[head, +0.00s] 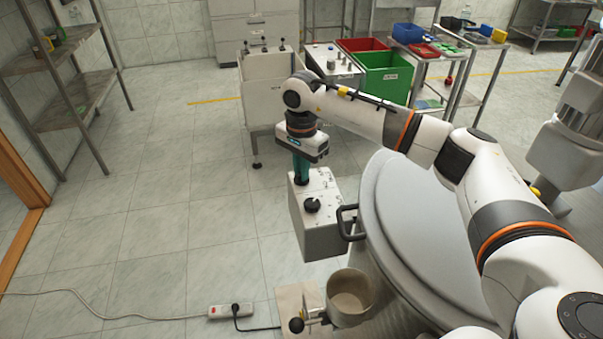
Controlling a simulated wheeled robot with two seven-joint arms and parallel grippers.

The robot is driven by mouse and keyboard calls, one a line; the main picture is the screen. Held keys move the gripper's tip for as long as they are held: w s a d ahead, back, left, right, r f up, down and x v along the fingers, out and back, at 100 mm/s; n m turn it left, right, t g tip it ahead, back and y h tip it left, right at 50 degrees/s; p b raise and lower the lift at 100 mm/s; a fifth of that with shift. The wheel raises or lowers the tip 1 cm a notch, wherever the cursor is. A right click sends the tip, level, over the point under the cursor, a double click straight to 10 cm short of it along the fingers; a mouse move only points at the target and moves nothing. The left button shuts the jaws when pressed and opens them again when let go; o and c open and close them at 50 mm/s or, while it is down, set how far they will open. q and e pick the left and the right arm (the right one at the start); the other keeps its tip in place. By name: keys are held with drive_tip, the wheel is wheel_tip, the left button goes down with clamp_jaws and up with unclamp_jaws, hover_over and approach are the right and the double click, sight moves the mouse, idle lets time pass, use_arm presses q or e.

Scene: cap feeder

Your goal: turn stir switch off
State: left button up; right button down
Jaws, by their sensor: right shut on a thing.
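A grey control box (320,232) stands beside the large round feeder bowl (385,215), with black knobs on its light top panel. One black knob (312,205) is free near the front of the panel. My right gripper (301,178) points down over the back of the panel, its teal fingers shut on another black knob there, which the fingers mostly hide. Which of the knobs is the stir switch I cannot tell. My left gripper is not in this view.
A black handle (347,222) sticks out at the box's right side. Below are a beige cup (348,296) and a power strip (231,311) with a cable on the floor. Green (384,76) and red bins stand behind.

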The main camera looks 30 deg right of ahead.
drive_tip(key=shift+n+b, duration=0.35)
drive_tip(key=shift+n, duration=0.55)
drive_tip(key=c, duration=1.5)
unclamp_jaws()
drive_tip(key=shift+o, duration=0.2)
wheel_tip(320, 180, up, 12)
drive_tip(key=b, duration=0.1)
drive_tip(key=shift+b, duration=0.3)
